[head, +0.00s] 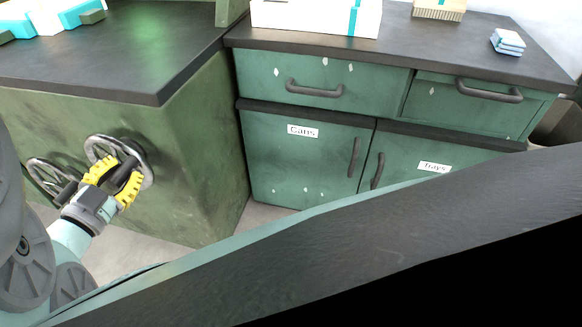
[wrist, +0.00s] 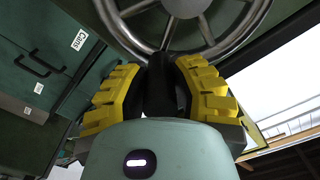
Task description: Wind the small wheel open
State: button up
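A grey spoked hand wheel (head: 90,147) is mounted on the side of the green cabinet at the left. A second grey wheel (head: 36,164) is to its left, partly hidden by my arm. I cannot tell for sure which one is smaller. My gripper (head: 116,182) is at the right wheel, its yellow fingers on both sides of the wheel's dark handle (head: 127,168). In the wrist view, the fingers (wrist: 162,85) press against the black handle (wrist: 160,92), with the wheel's rim and spokes (wrist: 243,33) beyond. The fingers look shut on the handle.
The cabinet's black worktop (head: 100,70) overhangs above the wheels. Green drawers and doors labelled "Cans" (head: 302,131) and "Trays" (head: 434,167) stand to the right. A white box (head: 290,18) and small stacked items (head: 508,42) sit on that counter. Floor shows between the units.

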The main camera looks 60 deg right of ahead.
grip_shut()
jog(key=shift+r+n+p, duration=0.25)
jog(key=shift+n+p, duration=0.05)
jog(key=shift+p, duration=0.3)
